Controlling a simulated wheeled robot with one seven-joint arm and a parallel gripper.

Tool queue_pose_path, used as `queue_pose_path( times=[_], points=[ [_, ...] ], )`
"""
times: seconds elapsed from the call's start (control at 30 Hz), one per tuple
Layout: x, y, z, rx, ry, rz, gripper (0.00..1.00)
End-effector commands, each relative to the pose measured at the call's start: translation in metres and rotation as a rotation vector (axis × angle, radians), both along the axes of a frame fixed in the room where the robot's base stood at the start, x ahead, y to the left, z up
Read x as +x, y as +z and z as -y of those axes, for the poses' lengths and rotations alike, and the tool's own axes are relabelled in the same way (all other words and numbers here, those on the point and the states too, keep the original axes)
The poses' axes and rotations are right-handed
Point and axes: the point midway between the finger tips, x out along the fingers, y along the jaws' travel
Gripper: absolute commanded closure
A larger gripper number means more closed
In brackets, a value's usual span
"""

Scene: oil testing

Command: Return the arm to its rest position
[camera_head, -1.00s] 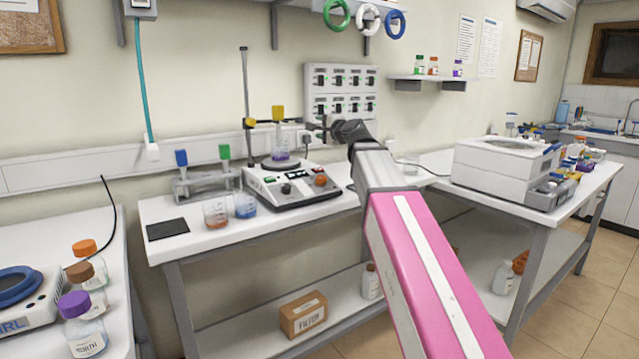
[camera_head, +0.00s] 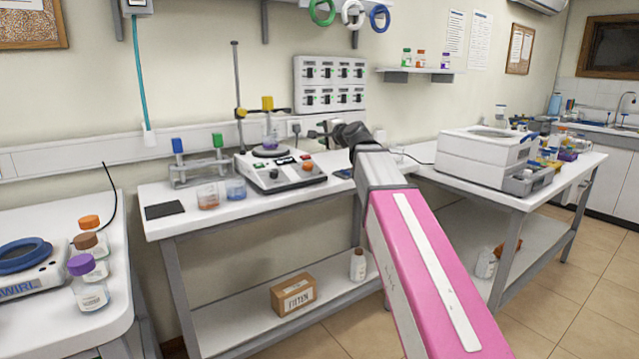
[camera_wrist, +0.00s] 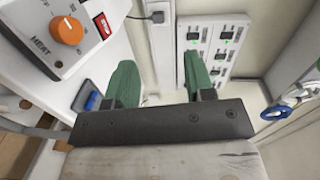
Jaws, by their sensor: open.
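My arm is pink with a white stripe and reaches up from the lower right of the head view. It ends in a dark wrist with my gripper (camera_head: 316,134) small at its tip, in front of the wall and right of the flask. In the wrist view my gripper (camera_wrist: 161,84) shows two green fingers spread apart with nothing between them. The white hotplate (camera_head: 281,172) stands on the middle bench, below and left of the gripper. Its orange knob (camera_wrist: 67,30) shows at the upper left of the wrist view.
A flask (camera_head: 270,142) sits on the hotplate beside a stand rod (camera_head: 237,80). A switch panel (camera_head: 329,84) hangs behind. Two beakers and a tube rack stand left of the hotplate. A white machine (camera_head: 484,155) stands right. Capped bottles (camera_head: 89,285) stand at left.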

Motion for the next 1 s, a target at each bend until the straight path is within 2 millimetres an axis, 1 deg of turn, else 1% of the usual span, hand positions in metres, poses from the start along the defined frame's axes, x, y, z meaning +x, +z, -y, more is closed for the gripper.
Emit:
queue_pose_path(
  times=[0.03, 0.07, 0.23, 0.37, 0.47, 0.5, 0.57, 0.6, 0.67, 0.7, 0.77, 0.8, 0.87, 0.9, 0.97, 1.0],
  points=[
    [-0.001, -0.01, 0.002, -0.021, 0.002, -0.008, 0.51],
    [-0.001, -0.016, 0.002, -0.035, 0.003, -0.013, 0.51],
    [-0.005, -0.058, 0.008, -0.137, 0.017, -0.048, 0.51],
    [-0.011, -0.103, 0.016, -0.242, 0.037, -0.088, 0.51],
    [-0.02, -0.15, 0.026, -0.353, 0.062, -0.133, 0.51],
    [-0.025, -0.171, 0.03, -0.403, 0.077, -0.155, 0.51],
    [-0.034, -0.203, 0.038, -0.479, 0.1, -0.189, 0.51],
    [-0.04, -0.223, 0.043, -0.53, 0.118, -0.212, 0.51],
    [-0.051, -0.254, 0.051, -0.602, 0.147, -0.248, 0.51],
    [-0.059, -0.274, 0.057, -0.65, 0.167, -0.271, 0.51],
    [-0.072, -0.302, 0.066, -0.72, 0.201, -0.309, 0.51],
    [-0.081, -0.32, 0.073, -0.765, 0.223, -0.335, 0.51],
    [-0.096, -0.347, 0.082, -0.831, 0.261, -0.374, 0.51],
    [-0.106, -0.365, 0.088, -0.875, 0.289, -0.401, 0.51],
    [-0.123, -0.39, 0.098, -0.937, 0.332, -0.442, 0.51],
    [-0.135, -0.406, 0.105, -0.977, 0.361, -0.468, 0.51]
  ],
)
